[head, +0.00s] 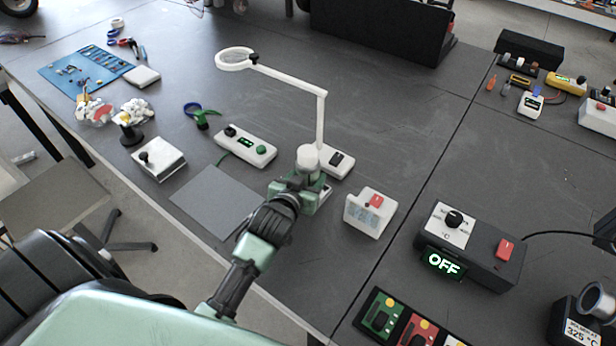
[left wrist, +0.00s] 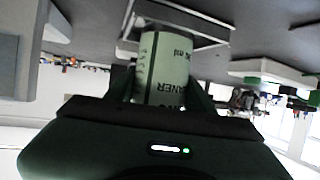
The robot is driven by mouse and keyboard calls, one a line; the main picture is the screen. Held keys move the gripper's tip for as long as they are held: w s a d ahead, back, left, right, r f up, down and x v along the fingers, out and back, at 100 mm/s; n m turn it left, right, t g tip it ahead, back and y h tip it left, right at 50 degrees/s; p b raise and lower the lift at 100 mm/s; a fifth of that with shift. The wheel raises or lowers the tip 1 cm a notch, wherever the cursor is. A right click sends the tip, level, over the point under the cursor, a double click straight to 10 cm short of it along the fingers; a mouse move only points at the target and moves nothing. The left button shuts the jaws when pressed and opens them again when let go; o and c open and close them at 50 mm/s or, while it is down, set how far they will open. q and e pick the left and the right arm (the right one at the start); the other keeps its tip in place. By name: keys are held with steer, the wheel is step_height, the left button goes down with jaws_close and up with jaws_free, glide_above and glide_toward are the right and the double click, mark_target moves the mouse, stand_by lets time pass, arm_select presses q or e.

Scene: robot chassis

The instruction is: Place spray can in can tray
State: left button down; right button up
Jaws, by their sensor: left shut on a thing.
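The spray can (head: 308,157) shows its pale top in the head view, upright in my left gripper (head: 306,184). In the left wrist view my left gripper (left wrist: 160,98) is shut on the can (left wrist: 162,70), whose pale green label has dark print. A pale, frame-like tray (left wrist: 212,42) shows at the can's far end in that view. In the head view only a light edge (head: 325,193) shows beside the gripper, and the rest is hidden. I cannot tell whether the can touches the tray. My right gripper is not in view.
A magnifier lamp (head: 320,118) stands close behind the can, its base (head: 337,163) just right. A white box with a red switch (head: 370,212) stands farther right. A white control box (head: 246,147) and grey mat (head: 217,201) lie left.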

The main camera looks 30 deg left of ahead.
arm_select(q)
steer(key=c, duration=0.6)
jaws_free()
steer(key=shift+f, duration=0.1)
steer(key=shift+o, duration=0.2)
steer(key=shift+s+r, duration=0.2)
steer(key=shift+s, duration=0.05)
steer(key=v, duration=1.1)
steer(key=shift+s+r+b, duration=0.15)
steer(key=shift+s+b, duration=0.05)
steer(key=shift+b, duration=0.1)
steer(key=shift+d, duration=0.1)
